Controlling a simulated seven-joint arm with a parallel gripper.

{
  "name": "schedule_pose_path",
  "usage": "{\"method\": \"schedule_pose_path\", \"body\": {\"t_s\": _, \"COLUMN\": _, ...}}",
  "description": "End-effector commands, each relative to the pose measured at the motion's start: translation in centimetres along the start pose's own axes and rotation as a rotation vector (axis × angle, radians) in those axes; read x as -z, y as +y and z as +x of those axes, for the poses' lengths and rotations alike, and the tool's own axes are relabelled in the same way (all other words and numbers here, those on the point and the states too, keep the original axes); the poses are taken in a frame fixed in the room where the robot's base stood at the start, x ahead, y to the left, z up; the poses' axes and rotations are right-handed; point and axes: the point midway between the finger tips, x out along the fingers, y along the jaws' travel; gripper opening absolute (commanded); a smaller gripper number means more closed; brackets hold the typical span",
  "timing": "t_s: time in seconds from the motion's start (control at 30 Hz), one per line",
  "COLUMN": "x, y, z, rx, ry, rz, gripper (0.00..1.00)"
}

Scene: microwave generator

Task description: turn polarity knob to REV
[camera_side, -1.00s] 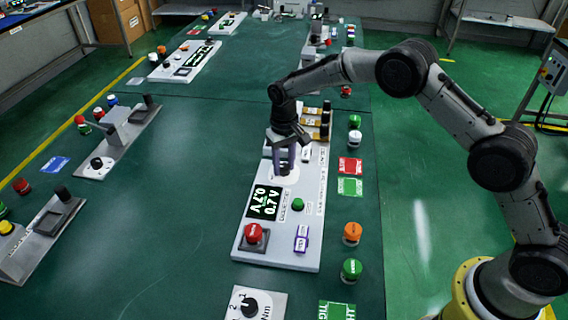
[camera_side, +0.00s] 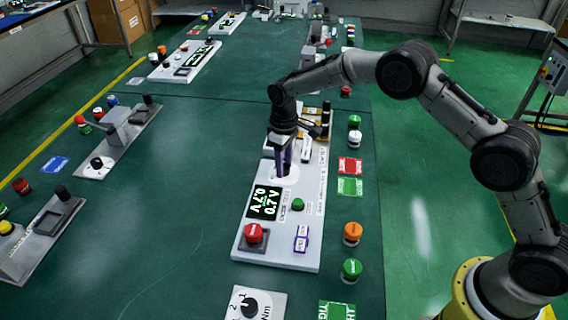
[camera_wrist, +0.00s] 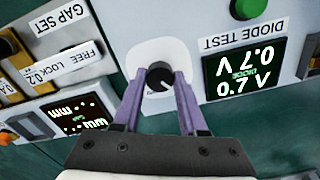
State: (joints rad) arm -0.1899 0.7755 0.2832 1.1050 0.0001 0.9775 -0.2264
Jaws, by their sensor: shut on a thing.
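The knob (camera_wrist: 159,76) is round and black with a pale pointer mark, on a white dial plate (camera_wrist: 143,57) in the wrist view. My gripper (camera_wrist: 158,82) is shut on it, one purple finger on each side. In the side view my gripper (camera_side: 284,168) points down at the white dial (camera_side: 286,178) on the long grey panel (camera_side: 278,228); the knob is hidden there. No REV label is readable, and I cannot tell which position the pointer marks.
Beside the dial are a display (camera_side: 265,202) reading 0.7 V and a green button (camera_side: 298,204). A red button (camera_side: 253,233) sits at the near end. Orange-and-black switches (camera_side: 318,122) stand at the far end. Coloured buttons line the table's right side.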

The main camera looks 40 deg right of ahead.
Motion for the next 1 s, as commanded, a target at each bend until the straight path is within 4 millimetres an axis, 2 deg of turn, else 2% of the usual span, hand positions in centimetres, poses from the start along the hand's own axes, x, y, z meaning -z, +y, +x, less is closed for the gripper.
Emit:
{"method": "schedule_pose_path", "body": {"t_s": 0.3, "x": -0.1, "y": 0.0, "z": 0.0, "rx": 0.0, "ry": -0.002, "rz": -0.001, "gripper": 0.0}}
{"method": "schedule_pose_path", "body": {"t_s": 0.33, "x": -0.1, "y": 0.0, "z": 0.0, "rx": 0.0, "ry": -0.003, "rz": 0.0, "gripper": 0.45}}
{"method": "schedule_pose_path", "body": {"t_s": 0.47, "x": -0.1, "y": 0.0, "z": 0.0, "rx": 0.0, "ry": -0.002, "rz": 0.0, "gripper": 0.69}}
{"method": "schedule_pose_path", "body": {"t_s": 0.5, "x": -0.1, "y": 0.0, "z": 0.0, "rx": 0.0, "ry": -0.002, "rz": 0.0, "gripper": 0.72}}
{"method": "schedule_pose_path", "body": {"t_s": 0.8, "x": 0.0, "y": 0.0, "z": -0.2, "rx": 0.0, "ry": 0.0, "rz": 0.001, "gripper": 0.72}}
{"method": "schedule_pose_path", "body": {"t_s": 1.0, "x": 0.1, "y": 0.0, "z": -2.4, "rx": -0.001, "ry": 0.003, "rz": 0.001, "gripper": 0.72}}
